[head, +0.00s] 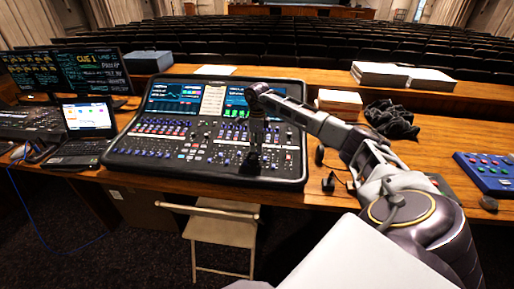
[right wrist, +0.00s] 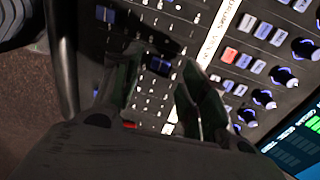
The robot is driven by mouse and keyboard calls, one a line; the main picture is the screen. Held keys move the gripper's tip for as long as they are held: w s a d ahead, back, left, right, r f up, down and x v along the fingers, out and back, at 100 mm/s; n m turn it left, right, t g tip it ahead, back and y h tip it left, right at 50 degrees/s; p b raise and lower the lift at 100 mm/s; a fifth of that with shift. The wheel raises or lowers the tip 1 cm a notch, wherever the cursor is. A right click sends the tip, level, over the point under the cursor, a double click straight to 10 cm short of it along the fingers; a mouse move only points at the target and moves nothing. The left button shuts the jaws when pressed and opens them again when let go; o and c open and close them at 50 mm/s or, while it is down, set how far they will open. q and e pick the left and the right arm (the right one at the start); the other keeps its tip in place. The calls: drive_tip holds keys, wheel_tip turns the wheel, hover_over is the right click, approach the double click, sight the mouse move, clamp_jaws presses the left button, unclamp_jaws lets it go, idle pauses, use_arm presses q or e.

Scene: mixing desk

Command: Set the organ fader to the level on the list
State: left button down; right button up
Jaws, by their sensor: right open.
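The mixing desk (head: 205,135) stands on the wooden table in the head view, with rows of faders and knobs. My right gripper (head: 253,168) points down over the right part of its fader area. In the right wrist view its two dark fingers (right wrist: 163,85) are apart, with a dark blue fader cap (right wrist: 158,66) showing between and beyond them. I cannot tell whether they touch it. The fader labels are too small or blurred to read, so I cannot tell which is the organ fader. A pale sheet with lines of text (head: 214,100), possibly the list, stands between the desk's screens. My left gripper is out of view.
A laptop (head: 86,128) and two monitors (head: 95,70) stand to the left. Stacked papers (head: 340,101), a black cloth-like heap (head: 392,119) and a blue button box (head: 486,172) lie to the right. A folding chair (head: 222,228) stands in front of the table.

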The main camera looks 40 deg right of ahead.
wheel_tip(320, 180, up, 9)
drive_tip(key=shift+r, duration=0.2)
idle(0.3)
drive_tip(key=shift+a, duration=0.1)
idle(0.4)
